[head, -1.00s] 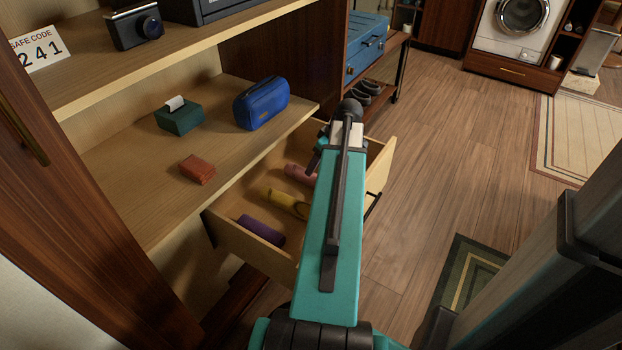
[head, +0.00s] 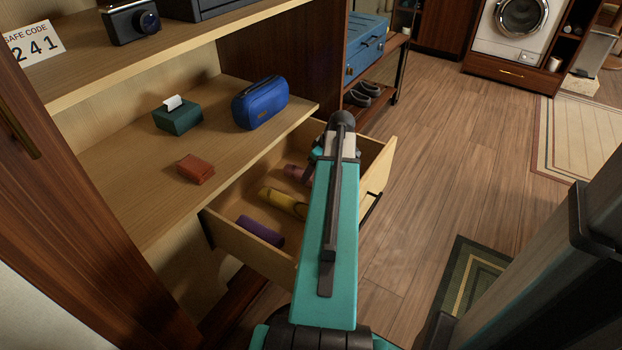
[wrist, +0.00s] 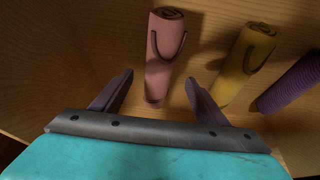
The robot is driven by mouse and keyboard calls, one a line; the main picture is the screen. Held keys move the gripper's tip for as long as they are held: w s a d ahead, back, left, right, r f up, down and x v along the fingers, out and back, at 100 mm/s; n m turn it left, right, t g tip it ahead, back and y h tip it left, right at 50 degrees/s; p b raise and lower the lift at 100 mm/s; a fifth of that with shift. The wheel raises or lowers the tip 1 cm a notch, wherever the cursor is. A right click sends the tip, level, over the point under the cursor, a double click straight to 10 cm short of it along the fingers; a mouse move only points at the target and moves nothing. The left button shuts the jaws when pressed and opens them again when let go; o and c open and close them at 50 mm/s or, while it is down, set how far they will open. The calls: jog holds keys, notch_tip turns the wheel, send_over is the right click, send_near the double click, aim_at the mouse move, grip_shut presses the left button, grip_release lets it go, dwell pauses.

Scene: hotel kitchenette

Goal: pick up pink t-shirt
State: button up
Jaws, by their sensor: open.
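The pink t-shirt (wrist: 161,75) is a rolled pink bundle lying in the open wooden drawer. In the wrist view it is ahead of my gripper (wrist: 156,92), and its near end lies between the two fingers, apart from both. My gripper is open and empty. In the head view only part of the pink roll (head: 296,173) shows beside my arm, which hides the rest and the fingers. The drawer (head: 232,237) is pulled out under the shelf.
A yellow roll (wrist: 242,65) lies right of the pink one in the wrist view, close to the right finger. A purple roll (wrist: 290,82) lies further right. The shelf above holds a blue pouch (head: 260,102), a green tissue box (head: 178,118) and a brown wallet (head: 196,169).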

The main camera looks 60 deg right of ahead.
aim_at(294, 172)
jog(key=shift+b+x, duration=0.8)
jog(key=shift+x, duration=1.2)
jog(key=shift+s+d, duration=0.1)
jog(key=shift+d, duration=0.05)
jog(key=c, duration=1.2)
